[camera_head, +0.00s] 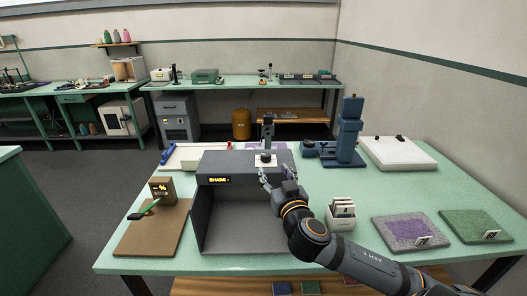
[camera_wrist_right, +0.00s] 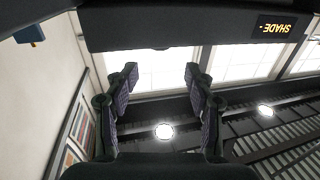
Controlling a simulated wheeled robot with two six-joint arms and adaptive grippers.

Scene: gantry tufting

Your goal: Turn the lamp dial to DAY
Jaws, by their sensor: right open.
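The grey light booth (camera_head: 248,167) stands on the green table, its front open. Its small display (camera_head: 219,180) reads "SHADE -" and shows upside down in the wrist view (camera_wrist_right: 275,27). A pale plate with a dark knob-like piece (camera_head: 265,160) shows at the booth's top; I cannot clearly tell whether it is the lamp dial, and no DAY mark is readable. My right gripper (camera_head: 276,174) is open and empty at the booth's upper front, right of the display. In the wrist view its spread fingers (camera_wrist_right: 161,72) point toward the booth's dark front panel (camera_wrist_right: 165,25). My left gripper is out of view.
A brown board (camera_head: 150,238) with a small "%" display box (camera_head: 162,190) lies left of the booth. A white card holder (camera_head: 341,215), purple swatch (camera_head: 398,229) and green swatch (camera_head: 476,224) lie right. A blue press (camera_head: 348,135) stands behind, beside a white panel (camera_head: 400,153).

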